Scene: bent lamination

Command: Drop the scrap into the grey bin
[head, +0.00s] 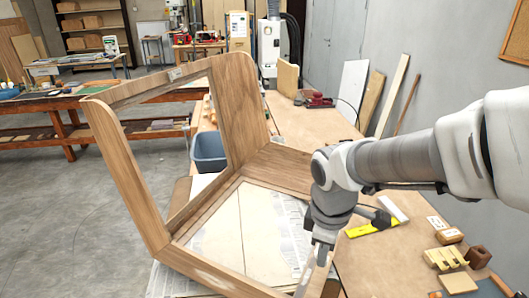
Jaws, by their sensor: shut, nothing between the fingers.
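A blue-grey bin (209,146) shows through the opening of a large bent-wood frame (127,168), near the left side of the workbench. Its inside is mostly hidden. My gripper (304,284) points down at the bottom centre, beside the frame's lower right part. It is shut with nothing seen in it, and its tips are near the lower picture edge. I cannot tell which piece is the scrap; small wooden pieces (445,257) lie on the bench at the lower right.
The bench (300,122) runs away from me, with paper sheets (258,232) under the frame. A yellow tool (372,225) lies right of my gripper. A red tool (319,101) and boards (352,88) are farther back by the wall. The tall frame stands between my gripper and the bin.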

